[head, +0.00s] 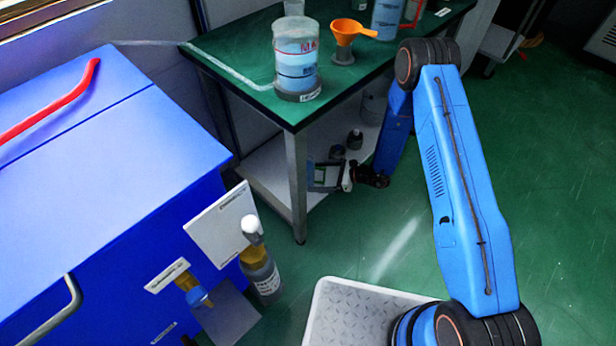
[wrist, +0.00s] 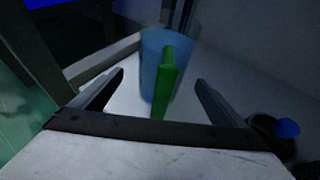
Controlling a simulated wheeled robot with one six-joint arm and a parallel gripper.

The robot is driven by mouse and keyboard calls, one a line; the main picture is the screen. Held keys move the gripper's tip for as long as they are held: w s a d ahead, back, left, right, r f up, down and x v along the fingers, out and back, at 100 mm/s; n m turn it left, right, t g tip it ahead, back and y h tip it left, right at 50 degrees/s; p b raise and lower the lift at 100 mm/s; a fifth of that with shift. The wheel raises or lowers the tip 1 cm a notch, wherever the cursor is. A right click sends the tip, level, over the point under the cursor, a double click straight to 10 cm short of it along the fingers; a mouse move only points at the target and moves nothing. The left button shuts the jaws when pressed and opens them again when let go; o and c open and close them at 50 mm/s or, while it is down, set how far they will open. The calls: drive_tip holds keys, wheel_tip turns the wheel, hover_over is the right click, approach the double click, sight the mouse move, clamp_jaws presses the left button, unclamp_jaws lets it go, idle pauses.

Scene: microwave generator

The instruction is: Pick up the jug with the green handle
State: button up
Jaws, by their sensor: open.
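The jug (wrist: 152,60) is a see-through bluish vessel with an upright green handle (wrist: 165,80). In the wrist view it stands on a pale shelf, with the handle facing me. My gripper (wrist: 160,79) is open, with one finger to each side of the handle and the jug just beyond the fingertips. No contact is visible. In the head view my gripper (head: 328,176) reaches in at the lower shelf under the green table. I cannot make out the jug clearly there.
The green-topped table (head: 240,58) is above the lower shelf (head: 262,180), and a metal leg (head: 297,185) stands left of my gripper. A dark item with a blue top (wrist: 287,128) is at the right in the wrist view. A blue cabinet (head: 90,190) is at the left.

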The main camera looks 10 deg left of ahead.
drive_tip(key=x, duration=0.5)
drive_tip(key=shift+w+r, duration=0.15)
drive_tip(key=shift+w, duration=0.05)
drive_tip(key=c, duration=1.7)
drive_tip(key=shift+c, duration=0.6)
drive_tip(key=shift+r, duration=0.2)
